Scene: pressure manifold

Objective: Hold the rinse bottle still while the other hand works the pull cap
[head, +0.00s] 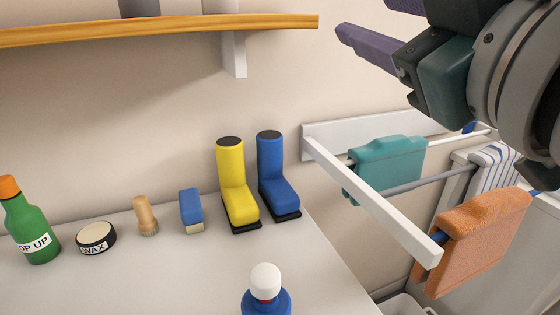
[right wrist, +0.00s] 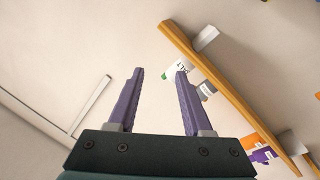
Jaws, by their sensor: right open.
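A blue bottle with a white cap (head: 266,300) stands on the white counter (head: 180,275) at the bottom edge of the head view. Its lower part is cut off and no label shows, so I cannot read whether it is the rinse bottle. My right gripper (head: 365,15) is high at the upper right of the head view, well away from the bottle. Its purple fingers are apart and empty in the right wrist view (right wrist: 159,76), pointing towards the wall and shelf. My left gripper is in neither view.
A green bottle (head: 34,235), wax tin (head: 96,238), wooden brush (head: 146,216), blue brush (head: 191,208), yellow boot (head: 234,185) and blue boot (head: 275,180) line the counter's back. A wall rack (head: 375,200) with cloths juts out right. A wooden shelf (head: 200,29) hangs above.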

